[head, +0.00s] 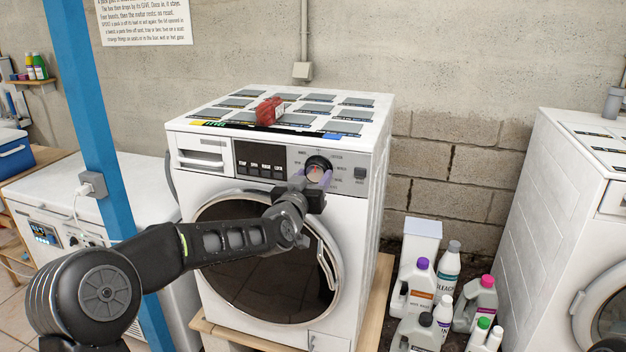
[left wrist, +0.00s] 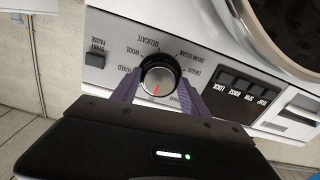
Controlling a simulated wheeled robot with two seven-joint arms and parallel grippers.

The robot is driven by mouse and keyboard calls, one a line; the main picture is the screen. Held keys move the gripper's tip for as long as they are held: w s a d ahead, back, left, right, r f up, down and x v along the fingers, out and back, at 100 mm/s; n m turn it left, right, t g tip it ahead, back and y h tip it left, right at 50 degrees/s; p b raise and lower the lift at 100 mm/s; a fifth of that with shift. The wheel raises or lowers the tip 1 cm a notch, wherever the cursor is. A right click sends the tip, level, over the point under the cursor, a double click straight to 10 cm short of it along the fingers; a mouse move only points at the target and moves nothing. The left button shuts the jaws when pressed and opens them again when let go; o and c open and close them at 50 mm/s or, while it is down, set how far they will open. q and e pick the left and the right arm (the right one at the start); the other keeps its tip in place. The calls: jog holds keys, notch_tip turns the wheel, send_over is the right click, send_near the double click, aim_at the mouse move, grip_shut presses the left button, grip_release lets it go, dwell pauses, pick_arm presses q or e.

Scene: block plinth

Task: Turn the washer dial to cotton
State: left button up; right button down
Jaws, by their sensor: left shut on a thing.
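The white washer (head: 255,195) stands in the middle of the head view, its round door below the control panel. Its dial (left wrist: 160,74) has a dark rim and a light face with a red pointer line. My left gripper (left wrist: 158,92) is shut on the dial, one purple finger on each side of it. The dial (head: 318,168) also shows in the head view, partly covered by the fingers. In the left wrist view the pointer is toward my gripper body. DELICATE, WOOL, DRUM CLEAN and DRAIN are readable on the far side; labels near the gripper are hidden, and I cannot read cotton.
A start/pause button (left wrist: 95,58) sits beside the dial. A red object (head: 269,111) lies on the washer's panelled top. Several bottles (head: 447,270) stand on the floor at right, before another washer (head: 520,190). A blue post (head: 92,110) rises at left.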

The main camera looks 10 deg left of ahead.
pick_arm(q)
jog(key=m+b, duration=0.1)
jog(key=m, duration=0.2)
jog(key=shift+b, duration=0.4)
jog(key=shift+m+b, duration=0.55)
jog(key=shift+m, duration=1.55)
jog(key=o, duration=1.4)
jog(key=shift+c, duration=0.2)
jog(key=shift+s+a+b, duration=0.1)
jog(key=shift+s+b, duration=0.2)
jog(key=shift+s, duration=0.3)
jog(key=s+b, duration=0.1)
jog(key=s, duration=0.5)
jog(key=shift+s+a+b, duration=0.2)
jog(key=shift+s+b, duration=0.1)
jog(key=shift+b, duration=0.05)
